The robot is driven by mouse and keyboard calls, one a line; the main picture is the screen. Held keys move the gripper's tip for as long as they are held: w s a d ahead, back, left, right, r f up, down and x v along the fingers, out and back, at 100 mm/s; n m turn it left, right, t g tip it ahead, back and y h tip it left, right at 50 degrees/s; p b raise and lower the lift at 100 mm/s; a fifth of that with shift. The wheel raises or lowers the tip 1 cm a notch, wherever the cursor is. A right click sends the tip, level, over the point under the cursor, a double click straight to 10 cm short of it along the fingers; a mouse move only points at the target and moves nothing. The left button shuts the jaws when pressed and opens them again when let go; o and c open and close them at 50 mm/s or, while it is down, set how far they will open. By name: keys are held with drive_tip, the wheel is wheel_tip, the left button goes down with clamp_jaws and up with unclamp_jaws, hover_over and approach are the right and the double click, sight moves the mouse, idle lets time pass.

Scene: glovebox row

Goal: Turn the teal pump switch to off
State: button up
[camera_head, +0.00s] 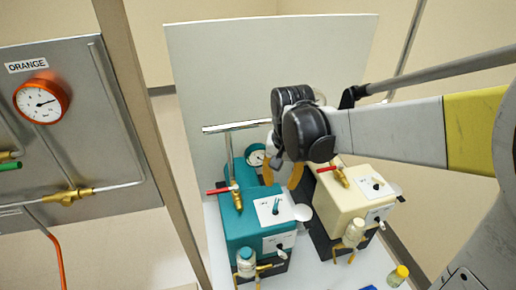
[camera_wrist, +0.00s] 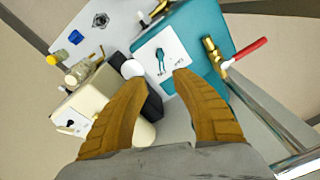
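The teal pump (camera_head: 248,225) stands on the white bench, left of a cream pump. Its switch (camera_head: 276,205) is a small teal lever on a white plate on the pump's top face. In the wrist view the teal pump (camera_wrist: 200,35) is ahead, and its switch (camera_wrist: 160,58) shows just beyond my fingertips, near the left one. The plate lettering is too small to read. My gripper (camera_wrist: 158,78) has its two orange fingers spread with nothing between them. In the head view my gripper (camera_head: 296,176) hangs above and behind the switch, partly hidden by my wrist.
The cream pump (camera_head: 352,200) stands close on the right. Red-handled brass valves (camera_head: 236,195) rise from both pumps. A metal rail (camera_head: 236,127) and white panel (camera_head: 200,70) stand behind. An orange gauge (camera_head: 42,101) is on the left wall.

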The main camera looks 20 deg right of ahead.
sight(277, 201)
drive_tip(key=shift+m+g, duration=0.5)
drive_tip(key=shift+g, duration=0.1)
drive_tip(key=f, duration=0.3)
drive_tip(key=w+f+b, duration=0.1)
drive_tip(key=f, duration=0.3)
drive_tip(key=w+f, duration=0.1)
drive_tip(key=f, duration=0.3)
drive_tip(key=shift+d+b, duration=0.1)
drive_tip(key=shift+b, duration=0.3)
clamp_jaws()
